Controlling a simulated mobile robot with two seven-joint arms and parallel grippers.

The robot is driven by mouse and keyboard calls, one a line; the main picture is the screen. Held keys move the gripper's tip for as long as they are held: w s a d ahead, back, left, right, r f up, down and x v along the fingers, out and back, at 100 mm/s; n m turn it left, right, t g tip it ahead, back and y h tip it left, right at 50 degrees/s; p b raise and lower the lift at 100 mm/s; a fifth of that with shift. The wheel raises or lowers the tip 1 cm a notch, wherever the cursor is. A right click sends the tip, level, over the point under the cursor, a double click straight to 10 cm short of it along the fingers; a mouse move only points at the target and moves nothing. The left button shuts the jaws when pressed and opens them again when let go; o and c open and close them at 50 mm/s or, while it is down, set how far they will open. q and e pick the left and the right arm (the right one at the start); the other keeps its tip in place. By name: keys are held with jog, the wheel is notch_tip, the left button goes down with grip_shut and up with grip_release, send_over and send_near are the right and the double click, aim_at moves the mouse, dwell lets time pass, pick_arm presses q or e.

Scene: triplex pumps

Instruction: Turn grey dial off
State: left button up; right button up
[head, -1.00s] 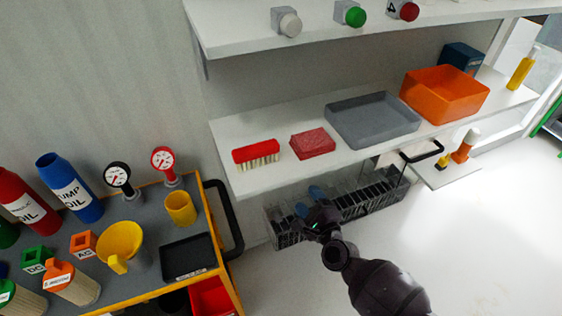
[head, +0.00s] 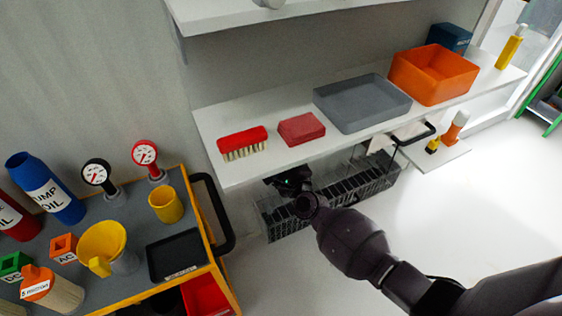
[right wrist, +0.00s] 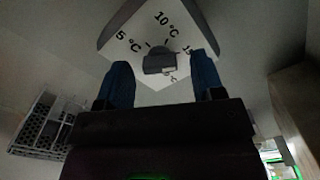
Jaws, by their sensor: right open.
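The grey dial (right wrist: 159,64) is a small dark grey knob on a pale plate (right wrist: 141,35) marked 5 °C, 10 °C and a third, partly covered number. It shows at the top middle of the right wrist view. In the head view the dial does not show. My right gripper (head: 288,183) is in the shade just under the lower shelf. In the right wrist view my right gripper (right wrist: 161,70) is open, with one blue finger on each side of the dial. I cannot tell whether the fingers touch it. My left gripper is not in view.
The lower white shelf (head: 212,118) lies over the gripper and carries a red brush (head: 243,140), a red block (head: 301,128), a grey tray (head: 361,122) and an orange bin (head: 433,93). A wire dish rack (head: 380,187) is below. A tool cart (head: 222,279) stands at left.

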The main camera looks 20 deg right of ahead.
jog(key=shift+w, duration=0.15)
jog(key=shift+c, duration=0.2)
jog(key=c, duration=0.9)
